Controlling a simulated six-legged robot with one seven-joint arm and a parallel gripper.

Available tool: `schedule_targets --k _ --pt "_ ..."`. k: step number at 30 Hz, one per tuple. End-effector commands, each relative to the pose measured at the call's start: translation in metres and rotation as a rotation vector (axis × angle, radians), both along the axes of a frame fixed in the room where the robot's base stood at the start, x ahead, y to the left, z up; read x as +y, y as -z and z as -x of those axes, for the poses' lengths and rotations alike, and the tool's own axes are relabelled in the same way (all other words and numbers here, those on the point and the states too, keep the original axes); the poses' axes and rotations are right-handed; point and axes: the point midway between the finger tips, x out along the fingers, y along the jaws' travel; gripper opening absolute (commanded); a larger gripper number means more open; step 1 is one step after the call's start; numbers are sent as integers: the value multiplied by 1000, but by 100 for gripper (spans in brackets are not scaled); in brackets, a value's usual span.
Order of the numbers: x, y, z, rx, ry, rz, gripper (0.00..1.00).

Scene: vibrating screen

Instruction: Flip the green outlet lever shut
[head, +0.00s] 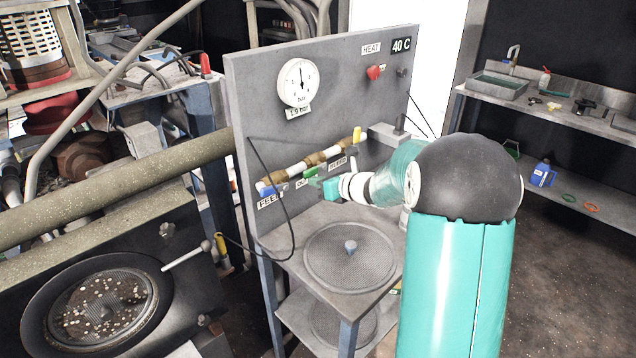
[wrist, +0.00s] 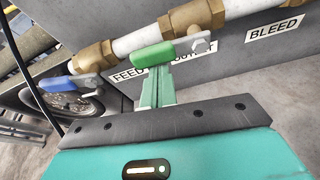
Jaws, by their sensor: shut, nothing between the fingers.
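The green outlet lever (wrist: 166,50) sits on a brass valve of the pipe, above the partly covered OUTLET label (wrist: 196,50). Its handle lies roughly along the pipe, with its free end to the left in the wrist view. It also shows small in the head view (head: 310,172). My gripper (wrist: 156,72) is shut and empty. Its fingertips are right at the lower edge of the green handle; I cannot tell whether they touch it. In the head view my gripper (head: 328,188) reaches in from the right, just below the lever.
The blue feed lever (wrist: 72,83) is to the left on the same pipe. The yellow lever (head: 357,135) is to the right, near the BLEED label (wrist: 274,32). A black cable (head: 285,225) hangs in front of the panel. A round sieve (head: 350,257) lies below my gripper.

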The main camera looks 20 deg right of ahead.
Motion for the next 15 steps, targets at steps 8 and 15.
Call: schedule_targets --k 8,15 --pt "1 -8 0 52 1 -133 0" --pt "1 -20 0 135 -1 -338 0"
